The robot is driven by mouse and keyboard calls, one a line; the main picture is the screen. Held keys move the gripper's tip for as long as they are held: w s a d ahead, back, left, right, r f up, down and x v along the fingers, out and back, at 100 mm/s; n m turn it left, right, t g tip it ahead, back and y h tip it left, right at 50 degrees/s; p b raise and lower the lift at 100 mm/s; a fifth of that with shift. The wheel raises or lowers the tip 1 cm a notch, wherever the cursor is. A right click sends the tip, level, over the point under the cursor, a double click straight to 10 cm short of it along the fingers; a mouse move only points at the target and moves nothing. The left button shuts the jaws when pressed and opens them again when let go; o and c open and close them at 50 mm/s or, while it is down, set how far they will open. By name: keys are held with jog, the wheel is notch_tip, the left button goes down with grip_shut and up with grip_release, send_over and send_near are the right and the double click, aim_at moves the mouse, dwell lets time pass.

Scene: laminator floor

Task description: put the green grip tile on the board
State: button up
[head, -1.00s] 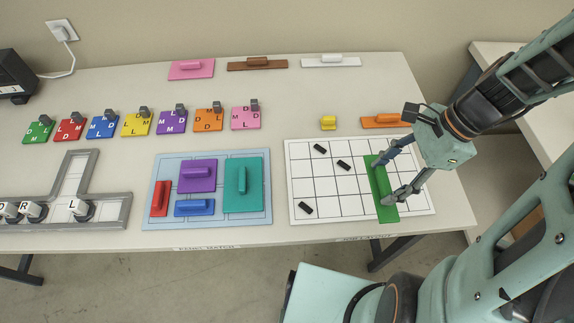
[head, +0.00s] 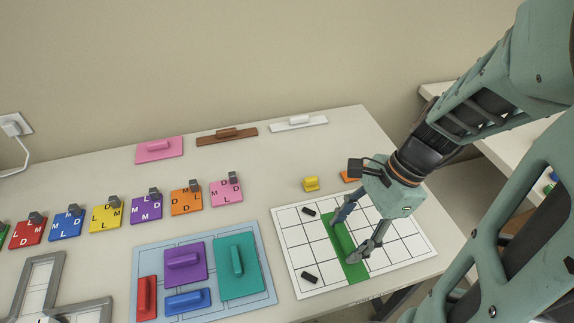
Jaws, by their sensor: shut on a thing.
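The green grip tile (head: 341,241) is a long, narrow strip over the white gridded board (head: 413,246). It lies across the board from back to front, left of the board's middle. Its front end reaches the board's front edge. My gripper (head: 346,240) is shut on the tile from above, one finger toward its back end and one toward its front. The fingers hide the tile's grip. I cannot tell whether the tile touches the board. Two black bars (head: 309,211) (head: 309,277) show on the board, left of the tile.
A pale blue board (head: 205,246) with purple, red, blue and teal grip tiles lies to the left. A yellow block (head: 311,184) and an orange piece (head: 351,176) are behind the white board. Pink (head: 159,150), brown (head: 227,137) and white (head: 298,124) grip tiles line the back.

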jog(key=w+a+f, duration=0.8)
jog(key=w+a, duration=0.1)
jog(key=shift+w+f, duration=0.1)
jog(key=shift+f, duration=0.3)
jog(key=shift+w+a+f, duration=0.3)
jog(key=shift+f, duration=0.25)
jog(key=shift+f+b, duration=0.35)
jog(key=shift+f, duration=1.2)
jog(key=shift+f, duration=0.15)
jog(key=o, duration=1.5)
jog(key=shift+o, duration=0.2)
